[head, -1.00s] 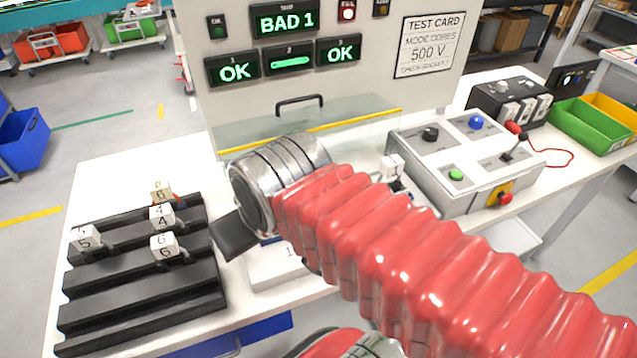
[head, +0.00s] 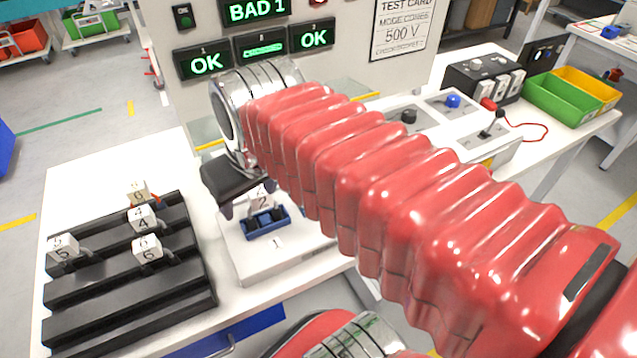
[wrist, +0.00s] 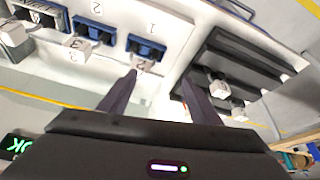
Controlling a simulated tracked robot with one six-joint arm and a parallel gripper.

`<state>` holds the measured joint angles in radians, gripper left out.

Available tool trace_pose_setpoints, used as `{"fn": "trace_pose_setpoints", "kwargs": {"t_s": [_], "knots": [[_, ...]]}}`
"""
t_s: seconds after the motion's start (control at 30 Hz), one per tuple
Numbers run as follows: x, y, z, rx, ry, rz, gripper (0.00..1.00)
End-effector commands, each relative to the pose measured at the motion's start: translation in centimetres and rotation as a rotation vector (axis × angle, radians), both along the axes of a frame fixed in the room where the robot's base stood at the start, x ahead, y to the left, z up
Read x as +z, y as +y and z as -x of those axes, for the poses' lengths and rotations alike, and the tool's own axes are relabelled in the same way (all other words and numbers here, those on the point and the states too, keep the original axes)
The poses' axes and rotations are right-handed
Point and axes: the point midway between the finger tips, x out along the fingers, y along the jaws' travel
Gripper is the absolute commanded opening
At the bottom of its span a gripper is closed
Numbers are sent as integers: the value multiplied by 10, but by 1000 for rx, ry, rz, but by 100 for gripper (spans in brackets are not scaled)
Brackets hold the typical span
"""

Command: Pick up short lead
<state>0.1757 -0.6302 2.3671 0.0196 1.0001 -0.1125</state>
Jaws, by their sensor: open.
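White cubes with cable stubs show in both views, but I cannot tell which is the short lead. A cube marked 2 (head: 260,199) stands at a blue socket (head: 266,222) labelled 1; it also shows in the wrist view (wrist: 141,67). My gripper (head: 243,203) is open just above and left of it. In the wrist view, the two dark fingers (wrist: 158,88) are apart, the left one close to that cube. Cubes marked 5 (head: 63,247), 4 (head: 142,218) and 6 (head: 147,249), and a yellowish cube (head: 138,192), sit on the black rack.
The black slotted rack (head: 130,306) stands on the white table at left. Another blue socket (wrist: 93,29) has a cube marked 3 (wrist: 75,45) at it. The test panel reads BAD 1 (head: 256,11). A control box (head: 435,112) and green bin (head: 560,98) lie right.

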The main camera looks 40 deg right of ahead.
Motion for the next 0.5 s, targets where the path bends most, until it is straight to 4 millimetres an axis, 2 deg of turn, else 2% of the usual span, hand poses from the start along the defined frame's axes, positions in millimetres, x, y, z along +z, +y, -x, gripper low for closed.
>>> {"fn": "trace_pose_setpoints", "kwargs": {"t_s": [0.03, 0.2, 0.5], "knots": [[5, -14, -4, -27, 23, 1, 58], [21, -58, -13, -84, 99, 0, 58], [41, -141, -14, -176, 219, -41, 58]]}}
